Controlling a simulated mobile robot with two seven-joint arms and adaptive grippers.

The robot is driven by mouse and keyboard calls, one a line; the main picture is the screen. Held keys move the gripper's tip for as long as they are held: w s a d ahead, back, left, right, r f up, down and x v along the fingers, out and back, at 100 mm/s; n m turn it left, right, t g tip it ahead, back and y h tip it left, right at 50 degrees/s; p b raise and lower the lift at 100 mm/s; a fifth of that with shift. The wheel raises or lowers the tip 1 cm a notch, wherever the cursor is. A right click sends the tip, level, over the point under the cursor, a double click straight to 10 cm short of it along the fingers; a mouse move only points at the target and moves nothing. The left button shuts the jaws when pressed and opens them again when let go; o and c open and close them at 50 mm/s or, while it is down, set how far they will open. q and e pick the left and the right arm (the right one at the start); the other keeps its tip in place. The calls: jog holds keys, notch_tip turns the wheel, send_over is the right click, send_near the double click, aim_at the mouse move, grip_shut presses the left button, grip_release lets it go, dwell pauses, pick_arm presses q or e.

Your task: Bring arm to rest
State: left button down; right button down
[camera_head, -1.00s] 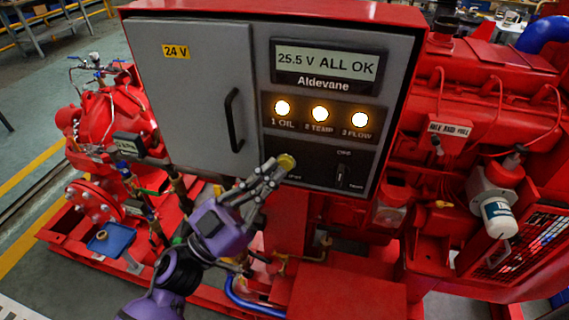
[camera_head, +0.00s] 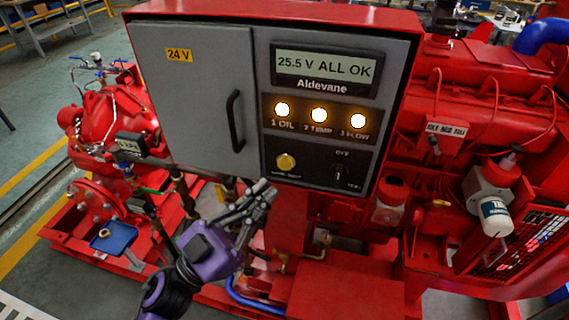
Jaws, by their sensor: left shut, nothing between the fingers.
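My left gripper (camera_head: 266,190) is shut and empty. Its fingertips are just below the lower panel of the grey control cabinet (camera_head: 195,110), apart from the yellow round button (camera_head: 286,162). My purple left arm comes in from the lower left. The cabinet display (camera_head: 324,67) reads "25.5 V ALL OK". Three lamps labelled oil, temp and flow (camera_head: 319,115) are lit. A small switch (camera_head: 339,174) sits right of the button. My right gripper does not show.
The red engine (camera_head: 450,100) with a white filter (camera_head: 494,215) stands at right. The red pump (camera_head: 105,125) and a blue tray (camera_head: 113,238) are at left. Pipes and a blue hose (camera_head: 245,303) lie below the cabinet, near my arm.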

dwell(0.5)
pick_arm(q)
jog(key=w+a+f+n+t+y, duration=0.6)
jog(key=w+a+f+y, duration=0.1)
jog(key=y, duration=0.3)
jog(key=s+a+f+n+g+y, duration=0.25)
jog(key=a+f+y, duration=0.35)
jog(key=f, duration=0.5)
jog(key=s+a+f+n+g+y+p, duration=0.1)
jog(key=s+f+g, duration=0.3)
jog(key=s+f, duration=0.6)
jog(key=s+a+f+n+g+y+p, duration=0.1)
jog(key=s+a+f+n+g, duration=0.3)
jog(key=s+f, duration=0.7)
jog(key=s+y, duration=0.1)
jog(key=s, duration=0.3)
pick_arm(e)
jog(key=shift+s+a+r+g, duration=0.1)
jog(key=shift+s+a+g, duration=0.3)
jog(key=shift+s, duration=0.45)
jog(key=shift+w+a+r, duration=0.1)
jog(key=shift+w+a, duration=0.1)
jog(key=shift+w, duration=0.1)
